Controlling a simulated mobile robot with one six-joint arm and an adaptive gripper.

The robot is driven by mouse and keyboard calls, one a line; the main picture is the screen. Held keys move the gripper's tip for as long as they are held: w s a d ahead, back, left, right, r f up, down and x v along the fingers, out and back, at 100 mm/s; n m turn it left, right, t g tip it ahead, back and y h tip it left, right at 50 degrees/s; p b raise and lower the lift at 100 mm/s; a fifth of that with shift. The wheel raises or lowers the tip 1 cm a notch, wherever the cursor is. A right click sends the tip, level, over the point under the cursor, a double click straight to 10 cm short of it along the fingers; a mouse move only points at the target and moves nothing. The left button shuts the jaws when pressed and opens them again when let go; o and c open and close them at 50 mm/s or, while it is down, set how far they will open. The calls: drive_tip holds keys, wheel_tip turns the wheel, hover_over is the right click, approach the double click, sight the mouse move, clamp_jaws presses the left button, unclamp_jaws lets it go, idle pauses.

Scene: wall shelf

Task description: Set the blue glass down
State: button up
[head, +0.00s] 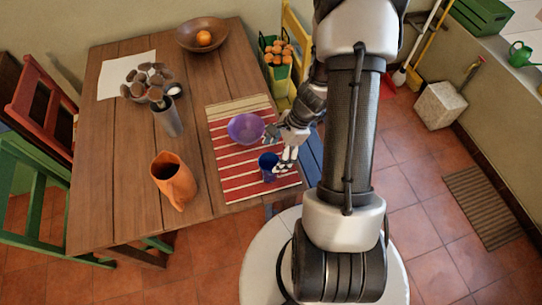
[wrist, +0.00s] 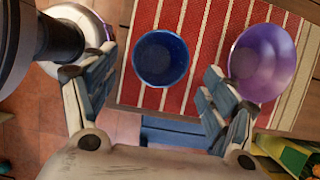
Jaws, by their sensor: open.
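The blue glass (head: 267,168) stands upright on the red-and-white striped mat (head: 232,181), near the mat's right edge. In the wrist view I look down into the glass (wrist: 161,58), with the mat around it. My gripper (head: 287,158) is just to the right of the glass in the head view. In the wrist view my gripper (wrist: 157,84) has its fingers spread wide, with nothing held between them. The glass lies beyond the gap between the fingertips, apart from both fingers.
A purple bowl (head: 246,128) stands on the mat close behind the glass. An orange pitcher (head: 174,182) and a grey vase (head: 168,120) of dried flowers stand to the left on the wooden table (head: 133,196). A wooden bowl (head: 187,45) is at the back.

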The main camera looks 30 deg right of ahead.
drive_tip(key=a+r+n+h, duration=0.1)
drive_tip(key=a+r+n, duration=0.35)
drive_tip(key=r, duration=0.45)
drive_tip(key=a+r+n, duration=0.3)
drive_tip(key=r+n, duration=0.2)
drive_tip(key=r, duration=0.4)
drive_tip(key=s+a+r+n+t+h, duration=0.3)
drive_tip(key=s+a+r+n, duration=0.2)
drive_tip(key=s+r+n, duration=0.6)
wheel_tip(320, 180, up, 2)
drive_tip(key=shift+s+r+n, duration=0.25)
drive_tip(key=shift+s+n, duration=0.1)
drive_tip(key=shift+s, duration=0.3)
